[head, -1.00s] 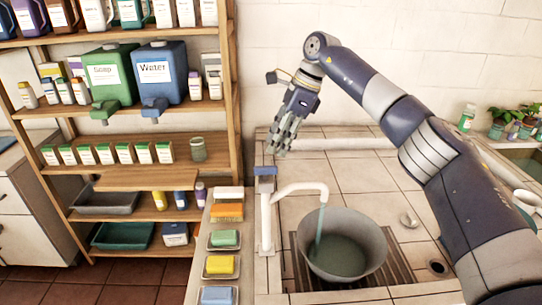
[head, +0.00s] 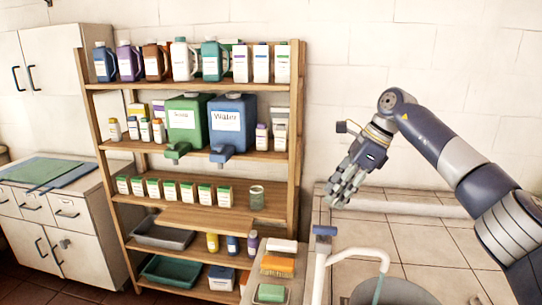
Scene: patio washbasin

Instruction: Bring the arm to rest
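My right arm (head: 450,150) comes in from the right edge, bent at a raised elbow. My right gripper (head: 341,203) hangs from it with the fingers pointing down and left. It is behind and above the blue handle of the tap (head: 325,231), apart from it in the picture. Nothing shows in its fingers, but how far they are spread is too small to tell. My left arm and gripper are not in view.
The tap's spout runs over a grey bucket (head: 404,292), cut off at the bottom. A wooden shelf (head: 205,86) with bottles, a green Soap jug (head: 187,122) and a blue Water jug (head: 232,124) stands left of my gripper. Soap bars (head: 277,266) lie left of the tap.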

